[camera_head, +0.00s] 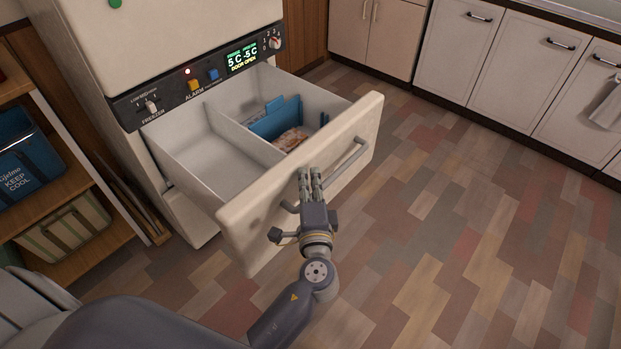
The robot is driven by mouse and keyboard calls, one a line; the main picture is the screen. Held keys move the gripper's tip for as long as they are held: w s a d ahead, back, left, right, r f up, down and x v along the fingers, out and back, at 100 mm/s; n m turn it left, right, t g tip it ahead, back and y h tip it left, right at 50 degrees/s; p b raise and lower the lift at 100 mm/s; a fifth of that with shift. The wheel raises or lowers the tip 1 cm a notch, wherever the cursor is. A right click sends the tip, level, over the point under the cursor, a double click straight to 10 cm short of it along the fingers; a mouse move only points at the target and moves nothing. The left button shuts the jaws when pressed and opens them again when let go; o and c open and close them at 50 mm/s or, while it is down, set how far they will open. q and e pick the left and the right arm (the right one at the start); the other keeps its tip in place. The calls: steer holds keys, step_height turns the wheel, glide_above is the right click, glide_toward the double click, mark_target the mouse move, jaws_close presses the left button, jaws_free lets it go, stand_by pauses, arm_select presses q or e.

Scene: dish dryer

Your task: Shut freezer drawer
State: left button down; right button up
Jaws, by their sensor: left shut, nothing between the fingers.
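The freezer drawer (247,213) is pulled well out of the cream fridge-freezer (150,42). It has two compartments; the right one holds a blue container (275,122) and a packet (291,139), and the left one looks empty. A bar handle (345,163) runs along the drawer front. My left gripper (309,172) is shut and empty. It is in front of the drawer front, overlapping the handle's left part in the picture; I cannot tell whether it touches. My right gripper is not in view.
The display (242,60) reads "DOOR OPEN". Wooden shelves (60,227) with a blue cool bag (28,165) and a striped basket (67,226) stand at the left. White cabinets (510,65) line the back right. The tiled floor (470,220) at the right is clear.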

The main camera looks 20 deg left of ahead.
arm_select(q)
steer(key=w+a+b, duration=0.1)
steer(key=w+a, duration=0.3)
steer(key=a, duration=0.7)
steer(key=w+a+b, duration=0.1)
steer(key=w+a, duration=0.3)
steer(key=a, duration=0.8)
steer(key=w+a, duration=0.4)
steer(key=a, duration=0.8)
steer(key=shift+w+b, duration=0.35)
steer(key=shift+b, duration=0.05)
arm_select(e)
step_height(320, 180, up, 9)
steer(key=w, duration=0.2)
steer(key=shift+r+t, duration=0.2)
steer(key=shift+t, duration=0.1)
